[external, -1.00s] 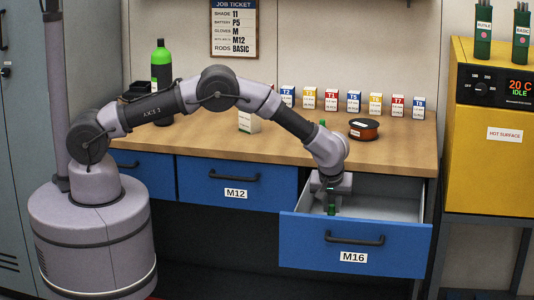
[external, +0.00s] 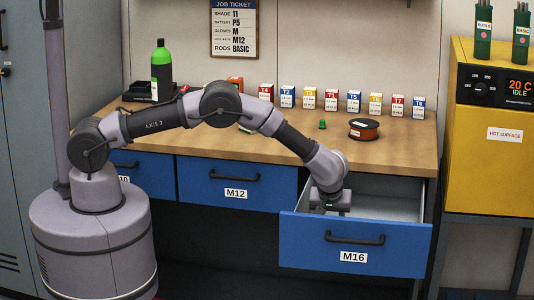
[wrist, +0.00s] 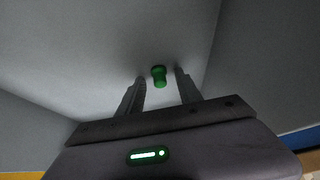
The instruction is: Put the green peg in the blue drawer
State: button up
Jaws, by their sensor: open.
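The blue drawer labelled M16 (external: 305,245) is pulled open at the right of the bench. My gripper (external: 329,207) is down inside it, with the fingertips hidden behind the drawer front. In the wrist view my gripper (wrist: 160,82) is open, its two fingers apart. A green peg (wrist: 159,77) shows between the fingertips against the grey drawer floor, with a gap on each side. I cannot tell whether it touches the floor. The peg is hidden in the external view.
A small green piece (external: 322,125) stands on the bench top (external: 270,150) near an orange-black spool (external: 364,129). Several small labelled boxes line the wall. The blue M12 drawer (external: 215,190) is shut. A yellow oven (external: 490,150) stands at the right.

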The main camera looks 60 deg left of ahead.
jog(key=p+v, duration=0.4)
jog(key=v, duration=0.8)
jog(key=s+a+r+m+h, duration=0.1)
jog(key=s+a+r+m, duration=0.25)
jog(key=a+r, duration=0.55)
jog(key=s+a+r+m, duration=0.2)
jog(key=s+a+r, duration=0.3)
jog(key=r, duration=0.7)
jog(key=s+a+r+m+h, duration=0.1)
jog(key=s+a+r+m, duration=0.1)
jog(key=s+a+r, duration=0.3)
jog(key=s+a+r+m, duration=0.2)
jog(key=s+a, duration=0.2)
jog(key=s, duration=0.4)
jog(key=s+a+f+m+t, duration=0.1)
jog(key=s+a+m, duration=0.1)
jog(key=s, duration=0.4)
jog(key=s+a+f+m, duration=0.1)
jog(key=s+a+m, duration=0.1)
jog(key=s, duration=0.5)
jog(key=shift+t, duration=0.4)
